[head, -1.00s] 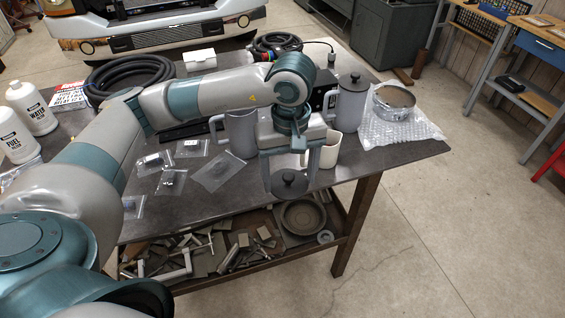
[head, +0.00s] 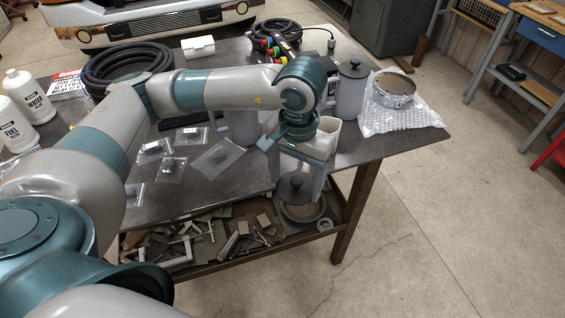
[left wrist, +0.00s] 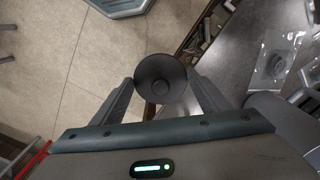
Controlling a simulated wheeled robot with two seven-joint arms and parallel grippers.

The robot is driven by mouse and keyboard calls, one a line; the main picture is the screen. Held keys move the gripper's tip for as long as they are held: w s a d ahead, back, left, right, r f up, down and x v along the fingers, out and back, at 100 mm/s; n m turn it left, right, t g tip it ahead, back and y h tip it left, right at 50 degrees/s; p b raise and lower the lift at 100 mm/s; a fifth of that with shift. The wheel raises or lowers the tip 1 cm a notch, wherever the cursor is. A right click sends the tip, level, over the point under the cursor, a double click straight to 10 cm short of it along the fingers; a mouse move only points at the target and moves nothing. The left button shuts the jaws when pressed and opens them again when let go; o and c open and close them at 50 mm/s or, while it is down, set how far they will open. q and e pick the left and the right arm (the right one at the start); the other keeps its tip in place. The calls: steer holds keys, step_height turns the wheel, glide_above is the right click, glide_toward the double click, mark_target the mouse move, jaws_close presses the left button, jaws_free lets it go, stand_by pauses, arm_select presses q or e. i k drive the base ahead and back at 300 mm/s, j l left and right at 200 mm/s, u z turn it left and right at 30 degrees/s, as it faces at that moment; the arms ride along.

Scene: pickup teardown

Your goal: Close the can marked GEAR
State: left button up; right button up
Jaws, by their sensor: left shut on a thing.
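My left gripper (head: 297,183) is shut on a dark round lid with a knob (head: 297,189). It holds the lid in the air by the table's front edge. In the left wrist view the lid (left wrist: 160,78) sits between the two fingers. A grey can with a handle (head: 243,128) stands behind my left forearm, mostly hidden. Another grey can (head: 350,95) stands farther right with a dark knobbed lid on it. No GEAR marking is readable on either. My right gripper is not in view.
A cream mug (head: 326,136) stands close behind my left gripper. A round metal tin (head: 393,90) lies on bubble wrap (head: 410,115) at the right. Small clear bags (head: 218,158), a black hose coil (head: 122,68) and white bottles (head: 28,95) are on the left.

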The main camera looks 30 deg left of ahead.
mark_target(242, 128)
steer(key=k+j+u, duration=0.3)
steer(key=k+j, duration=0.15)
steer(key=j, duration=0.3)
steer(key=k+j+u, duration=0.15)
steer(key=j, duration=0.25)
